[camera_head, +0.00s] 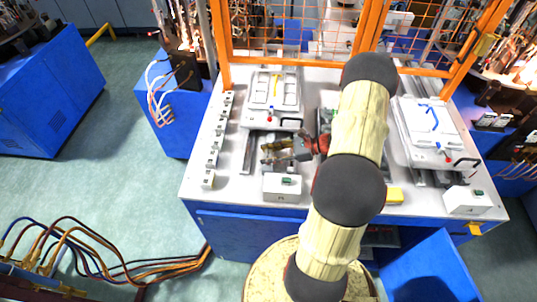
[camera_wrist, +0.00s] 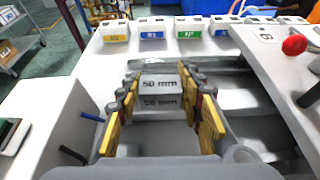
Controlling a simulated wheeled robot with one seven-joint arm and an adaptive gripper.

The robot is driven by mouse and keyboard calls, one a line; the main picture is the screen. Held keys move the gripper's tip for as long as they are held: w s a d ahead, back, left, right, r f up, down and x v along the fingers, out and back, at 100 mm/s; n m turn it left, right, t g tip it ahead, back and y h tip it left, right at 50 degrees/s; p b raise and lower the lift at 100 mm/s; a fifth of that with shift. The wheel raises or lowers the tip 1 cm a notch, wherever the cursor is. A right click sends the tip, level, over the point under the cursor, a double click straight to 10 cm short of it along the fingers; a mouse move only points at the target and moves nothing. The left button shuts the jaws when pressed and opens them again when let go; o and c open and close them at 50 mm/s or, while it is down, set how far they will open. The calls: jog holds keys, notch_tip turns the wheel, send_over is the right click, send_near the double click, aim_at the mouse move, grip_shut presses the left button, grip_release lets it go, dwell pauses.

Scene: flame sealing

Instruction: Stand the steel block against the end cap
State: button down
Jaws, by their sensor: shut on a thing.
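The steel block (camera_wrist: 161,82) is a grey piece marked "50 mm"; the marking shows twice, one above the other. It sits between the yellow-padded fingers of my gripper (camera_wrist: 160,100), which is shut on it. In the head view my gripper (camera_head: 274,150) is over the left half of the white table, just behind a white box with a green button. The block is too small to make out there. A grey metal rail (camera_wrist: 225,95) runs behind and to the right of the block in the wrist view. I cannot pick out the end cap for certain.
A row of small white blocks with coloured labels (camera_wrist: 188,30) stands along the table edge. A white panel with a red knob (camera_wrist: 294,45) is close on the right. The white button box (camera_head: 282,190) is in front of my gripper. A white sealing unit (camera_head: 272,95) stands behind.

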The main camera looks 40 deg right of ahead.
jog(key=c, duration=1.2)
grip_release()
jog(key=shift+o, duration=0.5)
jog(key=v, duration=1.2)
